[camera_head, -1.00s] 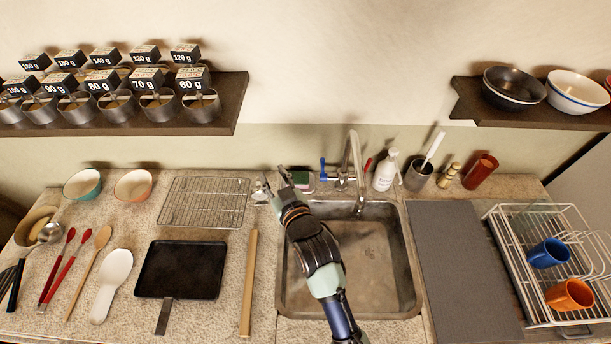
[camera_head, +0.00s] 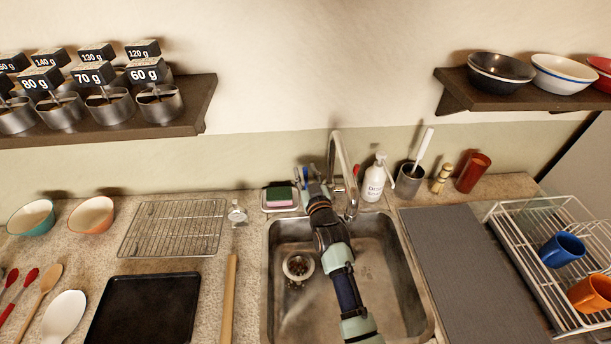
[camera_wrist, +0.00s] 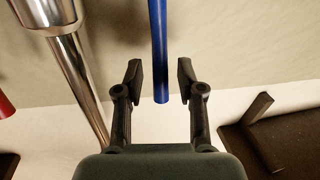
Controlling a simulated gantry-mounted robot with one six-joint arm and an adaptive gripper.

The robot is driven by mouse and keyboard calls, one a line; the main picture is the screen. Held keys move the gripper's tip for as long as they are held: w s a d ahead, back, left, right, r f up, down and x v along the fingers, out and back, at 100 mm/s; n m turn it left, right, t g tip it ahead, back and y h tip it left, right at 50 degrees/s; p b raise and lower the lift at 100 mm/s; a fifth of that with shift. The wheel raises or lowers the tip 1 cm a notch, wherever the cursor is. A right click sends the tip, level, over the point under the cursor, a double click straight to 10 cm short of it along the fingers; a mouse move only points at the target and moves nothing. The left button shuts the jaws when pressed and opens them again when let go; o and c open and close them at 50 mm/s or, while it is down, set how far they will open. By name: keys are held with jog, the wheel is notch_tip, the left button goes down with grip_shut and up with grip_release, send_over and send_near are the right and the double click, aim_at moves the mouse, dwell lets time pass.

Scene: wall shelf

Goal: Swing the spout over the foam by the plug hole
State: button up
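The chrome spout (camera_head: 341,160) arches up behind the sink and comes down over its back edge. It also shows as a shiny tube in the wrist view (camera_wrist: 68,70), left of my fingers. My gripper (camera_wrist: 160,78) is open, with the blue tap lever (camera_wrist: 160,50) between its fingers and a gap on both sides. In the head view my gripper (camera_head: 314,183) is left of the spout, at the tap. A round white-rimmed piece with brownish bits (camera_head: 298,266) is in the sink, left of my arm. A pale streak (camera_head: 294,318) lies nearer; I cannot tell if it is foam.
A green and pink sponge (camera_head: 279,196) in a dish is left of the tap. A soap bottle (camera_head: 375,180) and a grey cup with a brush (camera_head: 409,178) stand to the right. My arm crosses the sink (camera_head: 395,265). A grey mat (camera_head: 460,270) lies right of it.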

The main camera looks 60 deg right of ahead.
jog(key=shift+w+d, duration=0.1)
grip_shut()
dwell(0.3)
